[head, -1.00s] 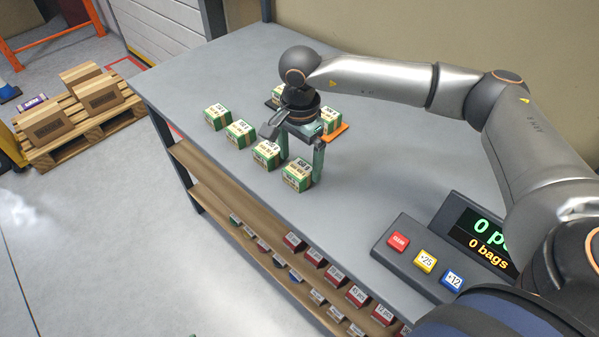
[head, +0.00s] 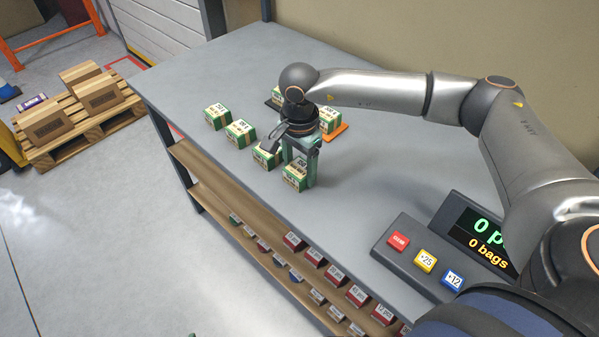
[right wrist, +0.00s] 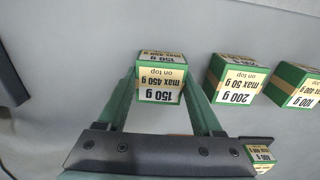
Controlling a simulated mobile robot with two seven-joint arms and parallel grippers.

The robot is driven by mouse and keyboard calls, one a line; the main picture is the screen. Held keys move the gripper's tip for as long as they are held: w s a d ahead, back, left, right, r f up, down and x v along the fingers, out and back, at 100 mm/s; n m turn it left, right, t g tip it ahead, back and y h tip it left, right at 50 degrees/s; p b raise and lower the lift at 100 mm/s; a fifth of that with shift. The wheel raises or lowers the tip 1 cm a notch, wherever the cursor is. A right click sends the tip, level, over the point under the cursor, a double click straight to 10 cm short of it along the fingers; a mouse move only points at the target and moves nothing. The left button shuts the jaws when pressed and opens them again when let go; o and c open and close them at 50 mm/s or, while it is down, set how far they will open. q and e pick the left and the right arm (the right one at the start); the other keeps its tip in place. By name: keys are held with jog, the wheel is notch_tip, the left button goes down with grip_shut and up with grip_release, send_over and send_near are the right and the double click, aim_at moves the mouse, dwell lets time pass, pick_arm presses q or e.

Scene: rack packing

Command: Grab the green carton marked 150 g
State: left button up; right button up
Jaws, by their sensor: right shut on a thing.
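The green carton marked 150 g (head: 295,175) stands on the grey table near its front edge, at the near end of a row of cartons. In the right wrist view the same carton (right wrist: 161,80) shows its label, "150 g, max 450 g on top", upside down. My right gripper (head: 299,168) is around this carton, its fingers closed on two opposite sides. In the right wrist view the green fingers of the right gripper (right wrist: 161,88) flank the carton. The carton appears to rest on the table. My left gripper is not in view.
A carton marked 200 g (right wrist: 236,80) stands beside it, with another carton (right wrist: 295,86) beyond. More green cartons (head: 239,132) stand farther left. An orange pad (head: 335,132) lies behind the gripper. A counting display (head: 480,235) with buttons stands right. Shelves below hold small boxes.

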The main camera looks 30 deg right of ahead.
jog(key=c, duration=0.6)
